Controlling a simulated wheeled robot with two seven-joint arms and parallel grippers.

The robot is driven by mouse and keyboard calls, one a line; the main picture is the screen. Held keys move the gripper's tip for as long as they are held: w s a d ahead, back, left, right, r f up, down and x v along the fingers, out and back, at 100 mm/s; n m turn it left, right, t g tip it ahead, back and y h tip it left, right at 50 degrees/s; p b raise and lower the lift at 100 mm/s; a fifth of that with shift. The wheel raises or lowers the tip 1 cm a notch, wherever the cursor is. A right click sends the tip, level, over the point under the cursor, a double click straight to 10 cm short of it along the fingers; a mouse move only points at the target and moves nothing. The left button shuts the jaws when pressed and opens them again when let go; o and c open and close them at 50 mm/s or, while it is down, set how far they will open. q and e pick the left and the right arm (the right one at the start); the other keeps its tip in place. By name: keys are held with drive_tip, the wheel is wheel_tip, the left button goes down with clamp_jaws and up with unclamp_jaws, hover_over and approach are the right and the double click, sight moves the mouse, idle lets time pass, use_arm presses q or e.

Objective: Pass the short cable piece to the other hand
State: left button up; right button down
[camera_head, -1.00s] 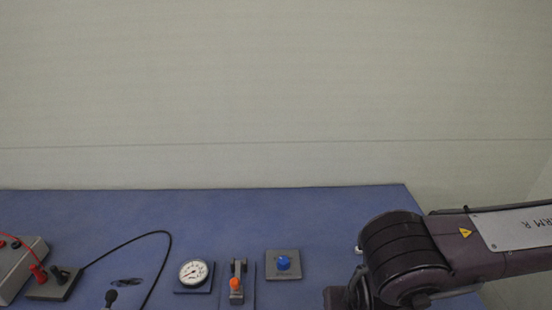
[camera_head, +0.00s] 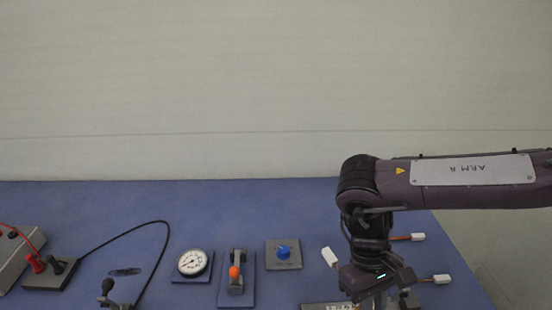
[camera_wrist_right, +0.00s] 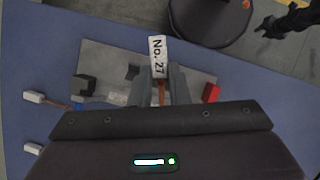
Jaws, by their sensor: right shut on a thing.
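My right gripper (camera_head: 377,303) is shut on a short cable piece with a coppery core (camera_wrist_right: 161,93). Its white tag (camera_wrist_right: 157,57), reading "No. 27", sticks out past the fingers in the right wrist view. In the head view a white tag (camera_head: 329,257) shows just left of the gripper. The gripper is above the right part of the blue table. The fingertips are partly hidden in the head view. A dark claw-like shape (camera_wrist_right: 284,24), likely my left gripper, is at the upper right of the wrist view, apart from the cable; its jaw state is unclear.
Two other white-tagged pieces (camera_head: 418,237) (camera_head: 442,279) lie at the table's right side. A grey plate (camera_wrist_right: 98,57) with black and red parts is below the right gripper. A blue button (camera_head: 283,251), orange-tipped lever (camera_head: 235,273), gauge (camera_head: 192,262) and black cable (camera_head: 125,232) stand further left.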

drive_tip(key=m+y, duration=0.1)
drive_tip(key=m, duration=0.1)
drive_tip(key=d+m, duration=0.1)
drive_tip(key=m, duration=0.1)
drive_tip(key=shift+f+y, duration=0.15)
drive_tip(key=shift+y, duration=0.25)
